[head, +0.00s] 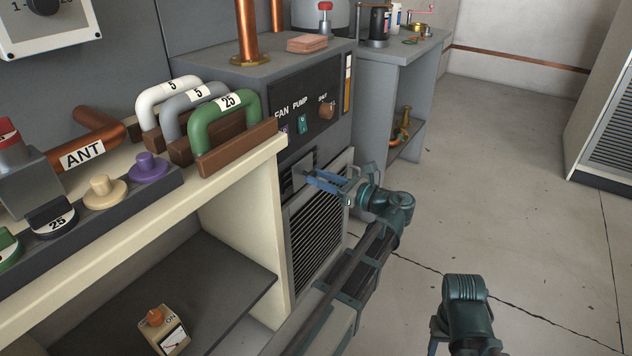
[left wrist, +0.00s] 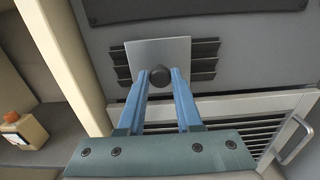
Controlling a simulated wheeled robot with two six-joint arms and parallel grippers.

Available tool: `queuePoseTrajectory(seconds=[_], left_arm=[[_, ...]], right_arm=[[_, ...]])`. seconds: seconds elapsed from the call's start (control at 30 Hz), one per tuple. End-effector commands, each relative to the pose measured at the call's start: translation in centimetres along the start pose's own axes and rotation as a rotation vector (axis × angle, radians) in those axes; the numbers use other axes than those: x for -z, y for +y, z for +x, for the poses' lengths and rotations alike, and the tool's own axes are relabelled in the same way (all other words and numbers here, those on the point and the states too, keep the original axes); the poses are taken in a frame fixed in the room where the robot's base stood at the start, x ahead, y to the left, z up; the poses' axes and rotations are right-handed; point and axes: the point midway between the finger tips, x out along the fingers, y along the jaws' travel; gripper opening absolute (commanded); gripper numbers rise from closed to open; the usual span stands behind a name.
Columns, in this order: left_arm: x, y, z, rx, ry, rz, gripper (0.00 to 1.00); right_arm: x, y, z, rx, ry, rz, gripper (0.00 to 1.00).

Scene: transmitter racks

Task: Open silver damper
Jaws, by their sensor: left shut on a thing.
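The silver damper (left wrist: 158,52) is a flat square plate over dark horizontal slats, with a round dark knob (left wrist: 159,76) near its lower edge. In the head view the damper (head: 300,175) is on the grey cabinet's front, partly hidden by my gripper. My left gripper (head: 310,174) reaches it from the right. In the left wrist view its blue fingers (left wrist: 160,79) are shut on the knob, one on each side. Slats show to the left and right of the plate. My right arm is at the lower right; its gripper is mostly hidden.
The grey cabinet (head: 335,128) has a FAN PUMP panel above the damper and a louvred grille (head: 318,225) with a handle below it. A cream bench (head: 240,175) with colored handles stands close on the left. The floor (head: 510,190) to the right is clear.

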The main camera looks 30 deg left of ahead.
Motion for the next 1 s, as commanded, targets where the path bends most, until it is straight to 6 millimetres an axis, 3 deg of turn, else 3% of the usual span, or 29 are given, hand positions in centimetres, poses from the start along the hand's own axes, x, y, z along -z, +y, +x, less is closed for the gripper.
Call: queuePoseTrajectory(seconds=[0.03,0.33,0.43,0.73,0.77,0.9,1.0], left_arm=[[0.0,-1.7,0.0,0.002,0.000,0.000,0.00],[0.0,-9.9,-0.1,0.002,0.000,0.000,0.00],[0.0,-11.0,-0.1,0.002,0.000,0.000,0.00],[0.0,-10.8,-0.1,0.002,0.000,0.000,0.00],[0.0,-10.8,-0.1,0.002,0.000,0.000,0.39],[0.0,-10.8,-0.1,0.001,0.000,0.000,0.64],[0.0,-10.8,0.0,0.001,0.000,0.000,0.64]], right_arm=[[0.0,0.0,0.0,0.000,0.000,0.000,0.50],[0.0,0.0,0.0,0.000,0.000,0.000,0.50],[0.0,0.0,0.0,0.000,0.000,0.000,0.50],[0.0,0.0,0.0,0.000,0.000,0.000,0.50],[0.0,0.0,0.0,0.000,0.000,0.000,0.50],[0.0,0.0,0.0,0.000,0.000,0.000,0.50],[0.0,0.0,0.0,0.000,0.000,0.000,0.50]])
